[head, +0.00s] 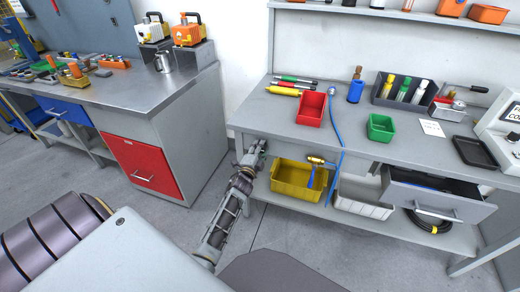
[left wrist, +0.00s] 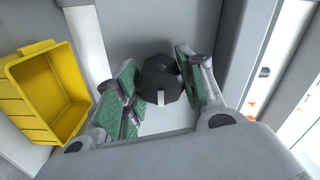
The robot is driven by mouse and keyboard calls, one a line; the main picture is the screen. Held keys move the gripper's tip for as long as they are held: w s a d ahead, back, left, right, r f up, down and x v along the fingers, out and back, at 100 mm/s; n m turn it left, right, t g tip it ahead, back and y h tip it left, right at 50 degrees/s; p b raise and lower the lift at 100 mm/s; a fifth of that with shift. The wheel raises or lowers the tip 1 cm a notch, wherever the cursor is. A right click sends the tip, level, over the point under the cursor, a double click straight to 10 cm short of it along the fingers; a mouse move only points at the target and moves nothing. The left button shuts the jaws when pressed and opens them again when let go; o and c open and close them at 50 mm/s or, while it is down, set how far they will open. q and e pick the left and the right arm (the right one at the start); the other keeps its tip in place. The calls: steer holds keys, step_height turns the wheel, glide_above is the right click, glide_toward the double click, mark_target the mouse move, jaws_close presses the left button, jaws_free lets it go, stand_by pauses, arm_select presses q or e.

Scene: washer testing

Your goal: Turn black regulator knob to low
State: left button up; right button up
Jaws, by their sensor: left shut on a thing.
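The black regulator knob (left wrist: 159,72) is in the middle of the left wrist view, a faceted black piece with a white mark (left wrist: 160,99) on the side toward the bottom of the picture. My left gripper (left wrist: 161,84) has its green-padded fingers on either side of the knob and is shut on it. In the head view my left gripper (head: 254,151) is at the left front edge of the grey workbench (head: 270,120), beside the yellow bin. The knob cannot be made out in the head view. My right gripper is not in view.
An open drawer (head: 437,205) juts out at the right. A blue hose (head: 340,148) hangs over the front edge.

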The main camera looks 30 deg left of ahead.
arm_select(q)
steer(key=o, duration=1)
steer(key=shift+s, duration=0.15)
steer(key=v, duration=0.7)
steer(key=shift+s, duration=0.15)
stand_by(0.8)
